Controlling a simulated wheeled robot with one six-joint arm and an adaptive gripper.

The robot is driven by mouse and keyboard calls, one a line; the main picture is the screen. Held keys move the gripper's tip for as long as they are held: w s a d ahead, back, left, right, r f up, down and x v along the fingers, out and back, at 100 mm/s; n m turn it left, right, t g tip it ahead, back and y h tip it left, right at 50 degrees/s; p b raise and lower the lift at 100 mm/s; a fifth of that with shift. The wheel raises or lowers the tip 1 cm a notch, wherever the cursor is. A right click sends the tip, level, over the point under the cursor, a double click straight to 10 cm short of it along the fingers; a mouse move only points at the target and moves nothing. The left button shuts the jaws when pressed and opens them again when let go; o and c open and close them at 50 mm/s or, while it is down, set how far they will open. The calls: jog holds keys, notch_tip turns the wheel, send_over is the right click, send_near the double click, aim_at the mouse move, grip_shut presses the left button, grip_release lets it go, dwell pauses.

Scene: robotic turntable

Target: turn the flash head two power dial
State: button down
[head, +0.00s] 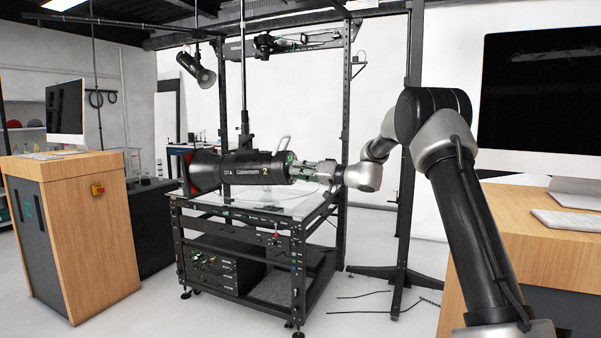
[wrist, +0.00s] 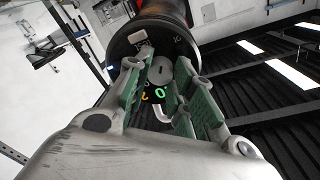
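The flash head two (head: 245,168) is a black cylinder marked "2", lying level over the turntable table, with a reddish front at left. My gripper (head: 294,168) reaches its rear end from the right. In the wrist view my gripper (wrist: 163,66) has its two green-padded fingers spread, one on either side of the grey round power dial (wrist: 162,72) with a dark slot. Small gaps or contact at the dial's edges cannot be made out. A lit display (wrist: 157,93) with green and orange characters shows between the fingers, partly hidden.
A pale handle (wrist: 165,112) is partly hidden behind my fingers. The glass-topped table (head: 205,200) stands below the flash head, with a black frame (head: 345,120) behind. Wooden desks stand left (head: 75,220) and right (head: 540,235). Cables lie on the floor.

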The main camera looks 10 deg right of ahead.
jog(key=shift+m, duration=0.5)
jog(key=m+h, duration=0.1)
jog(key=m, duration=1)
jog(key=shift+r+h, duration=0.15)
jog(key=shift+h, duration=0.25)
jog(key=c, duration=1.2)
grip_release()
jog(key=shift+s+d, duration=0.1)
